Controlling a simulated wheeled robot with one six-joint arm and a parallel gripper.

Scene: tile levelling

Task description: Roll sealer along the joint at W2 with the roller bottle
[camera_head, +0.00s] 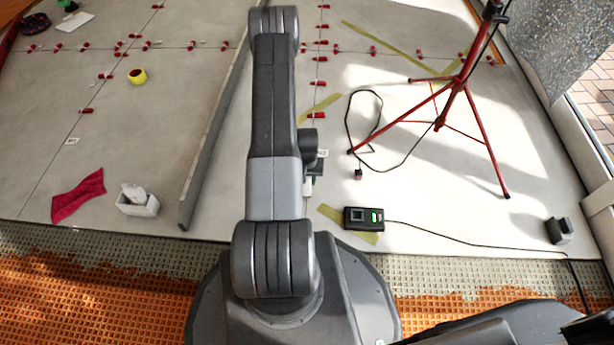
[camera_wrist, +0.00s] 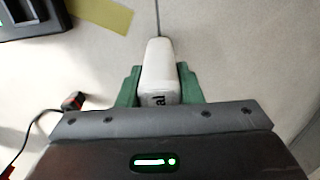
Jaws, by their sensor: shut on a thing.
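My gripper (camera_wrist: 158,86) is shut on a white roller bottle (camera_wrist: 160,72), with one green finger on each side of it. Part of dark lettering shows on the bottle. In the wrist view a thin dark joint (camera_wrist: 157,16) runs down to the bottle's far end and is hidden behind it. I cannot tell whether the bottle touches the floor. In the head view my arm hides most of the gripper. A small white label (camera_head: 322,153) shows just right of the arm, its text partly hidden. Red clips (camera_head: 319,84) line the joint farther back.
A red tripod (camera_head: 440,122) stands at right, its cable looping on the tiles. A black device with green lights (camera_head: 363,218) lies right of my arm, over yellow tape (camera_head: 345,230). A long grey bar (camera_head: 212,135), a white box (camera_head: 138,205) and a red cloth (camera_head: 78,196) lie left.

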